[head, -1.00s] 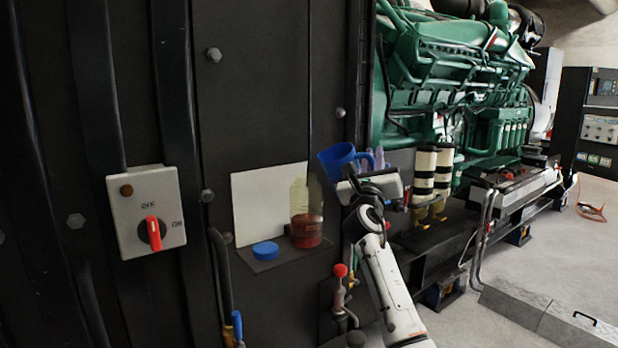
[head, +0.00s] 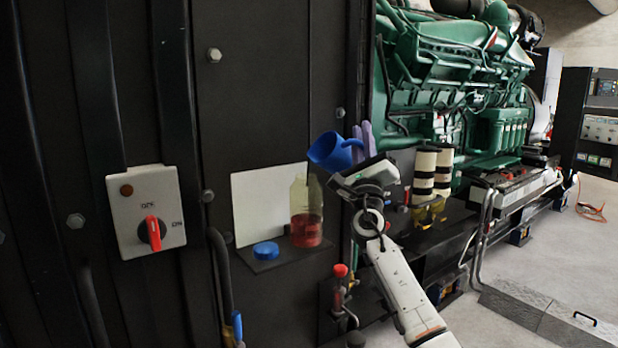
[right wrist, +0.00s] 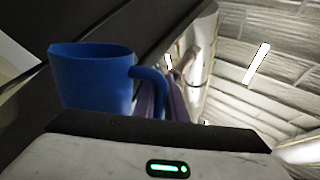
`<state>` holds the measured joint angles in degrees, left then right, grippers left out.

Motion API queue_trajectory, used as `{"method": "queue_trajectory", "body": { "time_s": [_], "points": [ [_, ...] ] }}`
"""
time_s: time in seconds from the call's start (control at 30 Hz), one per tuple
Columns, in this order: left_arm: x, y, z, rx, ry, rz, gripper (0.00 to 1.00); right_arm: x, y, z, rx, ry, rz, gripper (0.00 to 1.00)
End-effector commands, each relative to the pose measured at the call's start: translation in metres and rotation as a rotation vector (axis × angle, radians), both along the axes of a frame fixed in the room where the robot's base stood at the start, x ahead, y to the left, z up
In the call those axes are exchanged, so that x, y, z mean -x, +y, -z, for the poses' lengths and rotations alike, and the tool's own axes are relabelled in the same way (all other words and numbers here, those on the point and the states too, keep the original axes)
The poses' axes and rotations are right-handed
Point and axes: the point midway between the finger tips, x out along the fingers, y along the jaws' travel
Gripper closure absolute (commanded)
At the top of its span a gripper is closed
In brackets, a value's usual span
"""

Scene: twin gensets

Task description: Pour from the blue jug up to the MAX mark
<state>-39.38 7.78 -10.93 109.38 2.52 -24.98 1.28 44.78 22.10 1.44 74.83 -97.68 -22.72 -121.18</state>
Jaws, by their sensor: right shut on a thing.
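The blue jug (head: 328,151) is tilted, its mouth toward the upper left, above a clear bottle (head: 306,190) on a small dark shelf. The bottle holds red liquid in its lower part. I cannot make out a MAX mark or any stream from the jug. My right gripper (head: 362,138), with purple fingers, is shut on the jug's handle, to the right of the bottle. In the right wrist view the jug (right wrist: 90,82) hangs from its handle beside the purple fingers; its inside is hidden. My left gripper is not in view.
A blue cap (head: 266,251) lies on the shelf (head: 285,262) left of the bottle, before a white panel (head: 262,195). A switch box (head: 146,212) with a red knob is at left. A red-topped lever (head: 340,271) stands below. The green engine (head: 455,85) is at right.

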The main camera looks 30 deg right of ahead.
Motion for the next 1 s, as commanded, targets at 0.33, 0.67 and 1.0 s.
{"method": "queue_trajectory", "body": {
  "time_s": [0.33, 0.67, 1.0],
  "points": [
    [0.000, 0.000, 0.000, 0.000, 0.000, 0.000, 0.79, 0.001, 0.004, -0.008, 0.065, -0.004, 0.002, 1.00],
    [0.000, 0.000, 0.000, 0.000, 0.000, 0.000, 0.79, 0.001, 0.007, -0.012, 0.099, -0.006, 0.003, 1.00],
    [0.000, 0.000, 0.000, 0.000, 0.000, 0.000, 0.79, 0.001, 0.009, -0.015, 0.130, -0.007, 0.005, 1.00]
  ]
}}
